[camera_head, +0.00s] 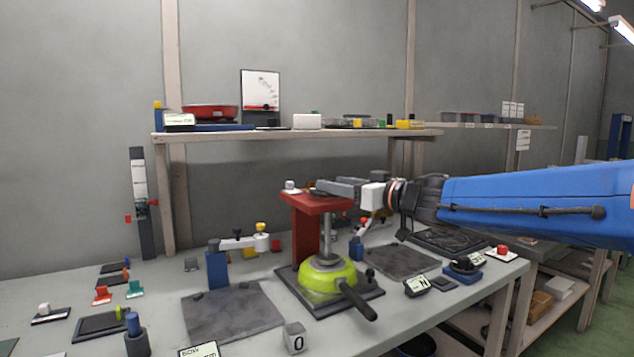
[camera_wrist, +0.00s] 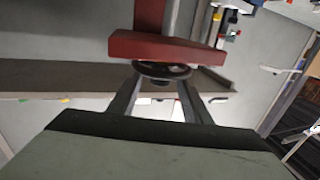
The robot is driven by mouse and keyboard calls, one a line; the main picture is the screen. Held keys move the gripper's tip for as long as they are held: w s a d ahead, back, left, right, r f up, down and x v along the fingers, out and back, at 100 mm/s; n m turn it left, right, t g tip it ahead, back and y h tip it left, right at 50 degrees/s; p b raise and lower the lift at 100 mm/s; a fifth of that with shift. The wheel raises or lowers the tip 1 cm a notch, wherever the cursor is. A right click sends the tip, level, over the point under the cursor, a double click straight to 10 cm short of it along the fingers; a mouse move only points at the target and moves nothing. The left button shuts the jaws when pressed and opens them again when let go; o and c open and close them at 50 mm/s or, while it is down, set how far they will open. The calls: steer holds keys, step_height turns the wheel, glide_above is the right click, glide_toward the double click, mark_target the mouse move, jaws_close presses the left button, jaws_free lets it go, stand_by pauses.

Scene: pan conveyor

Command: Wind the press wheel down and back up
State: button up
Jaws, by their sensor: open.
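The red press (camera_head: 305,222) stands on the workbench, and its red top beam also shows in the wrist view (camera_wrist: 165,46). Its dark round wheel (camera_wrist: 162,68) shows in the wrist view; in the head view my gripper mostly hides it. A lime-green pan (camera_head: 328,274) with a black handle sits on the press base, under the grey press shaft (camera_head: 326,235). My gripper (camera_head: 322,187) reaches in from the right at the top of the press. In the wrist view its two fingers (camera_wrist: 160,84) are apart, with the wheel at their tips. I cannot tell whether they touch it.
A shelf (camera_head: 290,134) with a red pan (camera_head: 209,112) and boxes is behind the press. Dark mats (camera_head: 232,312) lie on the bench at both sides. A blue post (camera_head: 217,269), a red button (camera_head: 502,250) and a number cube (camera_head: 295,337) stand nearby.

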steer(key=x, duration=0.7)
steer(key=c, duration=1.1)
